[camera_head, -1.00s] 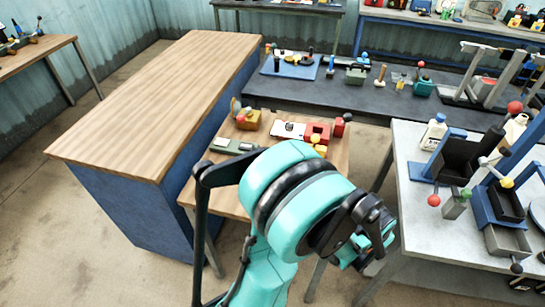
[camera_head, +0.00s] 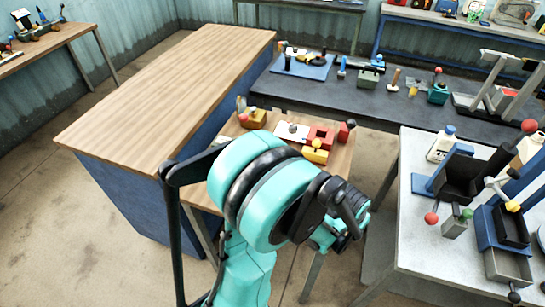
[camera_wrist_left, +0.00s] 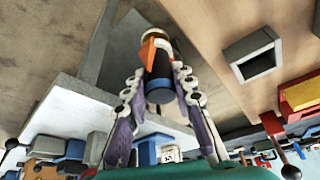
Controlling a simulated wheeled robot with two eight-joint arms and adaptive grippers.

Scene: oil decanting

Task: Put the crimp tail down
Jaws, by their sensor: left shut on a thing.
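My left gripper (camera_wrist_left: 158,73) shows in the left wrist view, its two jointed fingers closed around a dark cylindrical piece (camera_wrist_left: 160,92) with a blue band and an orange part above it. I take this piece for the crimp tail, but cannot be sure. It is held clear of the surfaces around it, as far as the view shows. In the head view my teal left arm fills the lower middle, and its fingers and the held piece are hidden behind the wrist. My right gripper is in neither view.
A small wooden table (camera_head: 343,162) carries red, yellow and white fixtures beyond my arm. A long wood-topped bench (camera_head: 160,95) stands left with a bare top. A grey table (camera_head: 405,210) at right holds a bottle (camera_head: 441,143) and blue-black stands. A dark bench (camera_head: 330,92) lies behind.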

